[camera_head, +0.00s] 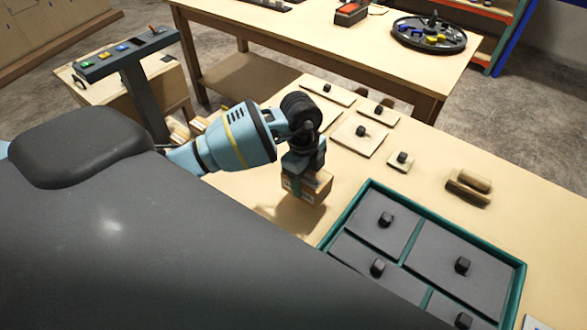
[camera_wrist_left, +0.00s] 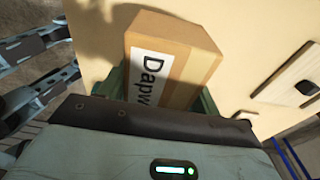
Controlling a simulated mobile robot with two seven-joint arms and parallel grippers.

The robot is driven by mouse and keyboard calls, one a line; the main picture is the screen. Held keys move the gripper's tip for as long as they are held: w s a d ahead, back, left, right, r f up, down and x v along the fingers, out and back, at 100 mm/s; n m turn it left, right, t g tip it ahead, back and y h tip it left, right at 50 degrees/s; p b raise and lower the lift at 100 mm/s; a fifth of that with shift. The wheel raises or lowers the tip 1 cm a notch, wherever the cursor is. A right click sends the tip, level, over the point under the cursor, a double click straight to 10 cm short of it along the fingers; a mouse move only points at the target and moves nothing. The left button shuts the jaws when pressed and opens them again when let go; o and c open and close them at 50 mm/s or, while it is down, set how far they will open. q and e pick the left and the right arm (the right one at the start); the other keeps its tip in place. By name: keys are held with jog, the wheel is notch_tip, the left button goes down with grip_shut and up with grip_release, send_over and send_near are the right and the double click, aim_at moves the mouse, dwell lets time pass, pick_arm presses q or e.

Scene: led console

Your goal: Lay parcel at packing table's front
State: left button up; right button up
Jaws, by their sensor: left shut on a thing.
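The parcel (camera_head: 307,186) is a small brown cardboard box held in my left gripper (camera_head: 303,168). In the left wrist view the parcel (camera_wrist_left: 185,55) fills the space between the green fingers (camera_wrist_left: 165,85), and a white label with dark print faces the camera. My left gripper is shut on it. The parcel is over the light wooden packing table (camera_head: 420,190); a shadow lies beside it, and I cannot tell whether it touches the top. My right gripper is not in view.
A green-rimmed tray (camera_head: 358,195) with dark knobbed lids stands right of the parcel. Several knobbed wooden boards (camera_head: 358,138) and a wooden handle block (camera_head: 469,186) lie behind. A button console (camera_head: 122,53) stands at left. A second table (camera_head: 330,45) is at the back.

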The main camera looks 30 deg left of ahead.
pick_arm(q)
jog(key=shift+w+a+f, duration=0.1)
jog(key=shift+w+a, duration=0.4)
jog(key=shift+a, duration=0.4)
jog(key=shift+w+a+f, duration=0.1)
jog(key=shift+w+a, duration=0.4)
jog(key=shift+a, duration=0.35)
jog(key=shift+w+a+f, duration=0.1)
jog(key=shift+w+a, duration=0.4)
jog(key=shift+a, duration=0.4)
jog(key=shift+a+f, duration=0.1)
jog(key=shift+f, duration=1.6)
jog(key=shift+f, duration=0.2)
jog(key=o, duration=1.2)
jog(key=shift+r, duration=0.1)
jog(key=r, duration=0.4)
jog(key=a+r, duration=0.1)
jog(key=r, duration=0.7)
jog(key=shift+a, duration=0.25)
